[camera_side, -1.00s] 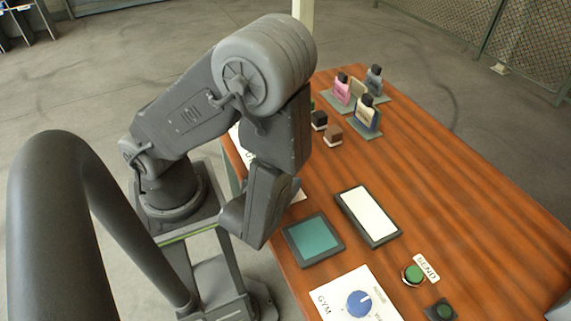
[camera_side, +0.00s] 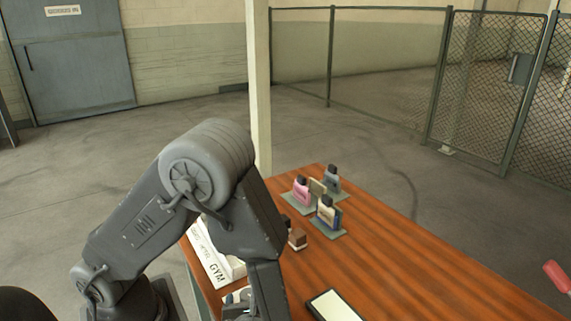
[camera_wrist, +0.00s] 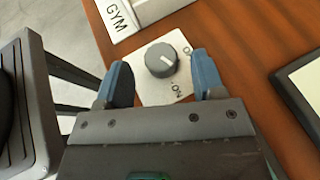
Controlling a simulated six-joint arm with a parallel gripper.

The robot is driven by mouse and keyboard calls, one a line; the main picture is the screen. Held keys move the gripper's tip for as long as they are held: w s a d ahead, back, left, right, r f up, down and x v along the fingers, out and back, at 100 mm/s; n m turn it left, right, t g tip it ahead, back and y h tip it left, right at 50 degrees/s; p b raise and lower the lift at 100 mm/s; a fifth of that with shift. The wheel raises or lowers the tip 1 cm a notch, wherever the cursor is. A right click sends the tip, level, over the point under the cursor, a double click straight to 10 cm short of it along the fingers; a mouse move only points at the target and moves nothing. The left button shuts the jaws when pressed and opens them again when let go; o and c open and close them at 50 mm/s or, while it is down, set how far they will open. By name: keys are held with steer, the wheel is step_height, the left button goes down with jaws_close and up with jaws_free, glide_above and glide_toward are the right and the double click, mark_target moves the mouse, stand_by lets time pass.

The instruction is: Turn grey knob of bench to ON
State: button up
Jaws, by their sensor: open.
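The grey knob (camera_wrist: 161,60) shows in the wrist view on a white plate (camera_wrist: 150,92) on the brown wooden bench (camera_wrist: 245,40). A white pointer line on the knob points to the right and slightly down. The plate reads "ON" below right of the knob; another label at its right is partly hidden by a finger. My gripper (camera_wrist: 161,66) is open, its two blue fingers left and right of the knob in the picture. I cannot tell how far above the plate they are. In the side view the knob is hidden behind my arm or out of frame.
A white box marked GYM (camera_wrist: 125,14) lies beyond the knob plate. A black-framed white panel (camera_side: 334,306) lies to the right.

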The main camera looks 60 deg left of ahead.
steer(key=v, duration=1)
steer(key=shift+d+r, duration=0.2)
steer(key=shift+r, duration=0.05)
steer(key=n+g, duration=0.1)
steer(key=w+r+n+g, duration=0.1)
steer(key=n, duration=0.1)
steer(key=shift+w+a+h, duration=0.2)
steer(key=shift+h, duration=0.2)
steer(key=w+a+r+n+h, duration=0.5)
steer(key=r+n, duration=0.5)
steer(key=n, duration=0.3)
steer(key=w+a+r+n+h, duration=0.5)
steer(key=w+a+r+n, duration=0.2)
steer(key=r+n, duration=0.4)
steer(key=shift+w+a+r+n, duration=0.2)
steer(key=shift+w+r+n, duration=0.1)
steer(key=shift+w+n, duration=0.7)
steer(key=shift+s, duration=0.1)
